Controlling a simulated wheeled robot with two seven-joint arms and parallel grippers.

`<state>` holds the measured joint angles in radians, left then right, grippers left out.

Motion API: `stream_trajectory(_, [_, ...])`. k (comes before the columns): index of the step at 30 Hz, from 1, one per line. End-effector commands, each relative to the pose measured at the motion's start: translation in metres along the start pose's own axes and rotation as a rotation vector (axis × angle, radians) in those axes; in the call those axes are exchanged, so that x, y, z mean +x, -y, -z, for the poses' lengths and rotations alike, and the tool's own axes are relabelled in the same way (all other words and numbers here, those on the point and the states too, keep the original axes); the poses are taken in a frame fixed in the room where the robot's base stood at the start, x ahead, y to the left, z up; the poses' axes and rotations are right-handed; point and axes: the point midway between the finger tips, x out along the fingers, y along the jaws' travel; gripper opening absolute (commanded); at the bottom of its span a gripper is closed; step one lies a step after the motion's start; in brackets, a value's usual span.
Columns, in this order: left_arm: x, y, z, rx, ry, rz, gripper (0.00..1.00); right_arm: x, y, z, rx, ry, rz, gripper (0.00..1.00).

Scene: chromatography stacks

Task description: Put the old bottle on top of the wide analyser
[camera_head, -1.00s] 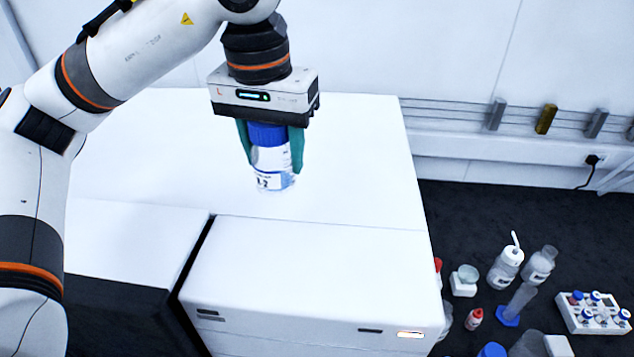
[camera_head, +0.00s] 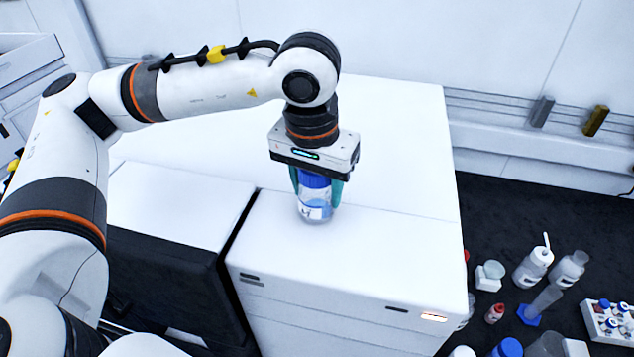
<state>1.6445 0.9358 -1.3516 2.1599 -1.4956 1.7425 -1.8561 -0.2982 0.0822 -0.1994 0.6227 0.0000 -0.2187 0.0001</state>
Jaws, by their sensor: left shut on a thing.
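The bottle (camera_head: 315,209) is clear with a blue cap and a white label that carries dark print. My left gripper (camera_head: 317,192) is shut on the bottle near its cap and holds it upright. The bottle is over the white top of the wide analyser (camera_head: 390,245). I cannot tell whether its base touches that top. My right gripper is not in view.
A lower white unit with a dark front (camera_head: 170,215) stands left of the analyser across a narrow gap. On the dark bench at right are a wash bottle (camera_head: 532,268), a blue-based cylinder (camera_head: 540,304) and a vial rack (camera_head: 612,322). The analyser's top looks otherwise clear.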

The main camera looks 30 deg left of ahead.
Motion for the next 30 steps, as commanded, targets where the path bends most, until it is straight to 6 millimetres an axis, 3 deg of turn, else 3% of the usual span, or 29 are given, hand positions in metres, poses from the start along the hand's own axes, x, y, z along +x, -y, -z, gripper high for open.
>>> stream_trajectory(1, [0.003, 0.0, 0.0, 0.0, 0.0, 0.0, 0.25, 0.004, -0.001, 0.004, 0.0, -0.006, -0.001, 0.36])
stream_trajectory(2, [0.002, 0.0, 0.0, 0.0, -0.001, 0.0, 0.53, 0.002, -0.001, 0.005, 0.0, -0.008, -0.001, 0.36])
stream_trajectory(6, [0.001, 0.0, 0.0, 0.0, -0.001, 0.0, 0.71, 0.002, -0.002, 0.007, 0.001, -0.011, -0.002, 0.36])
stream_trajectory(17, [-0.005, 0.0, -0.001, 0.0, 0.0, 0.0, 0.71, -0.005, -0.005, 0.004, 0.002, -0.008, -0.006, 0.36])
stream_trajectory(19, [-0.01, 0.001, -0.001, -0.001, 0.003, 0.002, 0.71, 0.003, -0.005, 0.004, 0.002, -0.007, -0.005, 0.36])
stream_trajectory(30, [-0.088, 0.001, -0.001, 0.002, 0.003, 0.001, 0.71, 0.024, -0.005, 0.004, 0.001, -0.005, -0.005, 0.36])
